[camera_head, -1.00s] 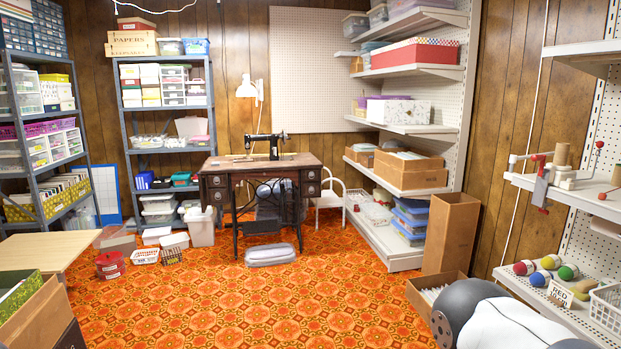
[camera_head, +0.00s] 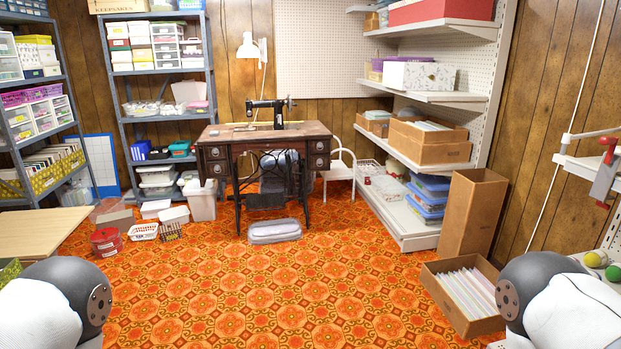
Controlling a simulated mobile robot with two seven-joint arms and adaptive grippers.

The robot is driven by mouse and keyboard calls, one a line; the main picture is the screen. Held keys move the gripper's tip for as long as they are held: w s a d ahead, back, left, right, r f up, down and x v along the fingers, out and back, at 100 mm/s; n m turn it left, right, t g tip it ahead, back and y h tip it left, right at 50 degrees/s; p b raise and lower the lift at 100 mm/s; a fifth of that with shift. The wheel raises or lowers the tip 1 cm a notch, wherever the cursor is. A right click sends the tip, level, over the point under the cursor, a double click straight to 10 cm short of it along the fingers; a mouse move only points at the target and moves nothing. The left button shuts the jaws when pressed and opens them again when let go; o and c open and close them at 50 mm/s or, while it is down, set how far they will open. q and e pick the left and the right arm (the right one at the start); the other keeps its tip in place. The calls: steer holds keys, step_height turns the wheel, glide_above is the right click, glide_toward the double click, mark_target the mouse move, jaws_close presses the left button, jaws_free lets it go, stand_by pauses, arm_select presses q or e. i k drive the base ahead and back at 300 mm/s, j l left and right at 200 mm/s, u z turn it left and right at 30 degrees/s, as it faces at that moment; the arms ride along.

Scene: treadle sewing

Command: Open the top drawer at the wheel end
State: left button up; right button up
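The treadle sewing table (camera_head: 265,133) stands across the room in the head view, with the black sewing machine (camera_head: 268,112) on its wooden top. The machine's handwheel (camera_head: 289,102) is at the right end. Under that end, the top drawer (camera_head: 319,147) sits above a lower drawer (camera_head: 319,162); both look shut. Drawers (camera_head: 215,153) also show at the left end. Neither gripper is in view. Only rounded grey and white links of my arms show at the lower left and lower right, far from the table.
A white chair (camera_head: 340,175) stands right of the drawers. Baskets (camera_head: 143,232) lie left. An open box of papers (camera_head: 467,295) and a tall cardboard box (camera_head: 471,213) stand right.

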mark_target(317, 146)
steer(key=i, duration=2.55)
steer(key=i+u, duration=0.1)
steer(key=i, duration=0.5)
steer(key=i+l, duration=0.1)
steer(key=i, duration=0.5)
steer(key=i+l+u, duration=0.15)
steer(key=i, duration=0.45)
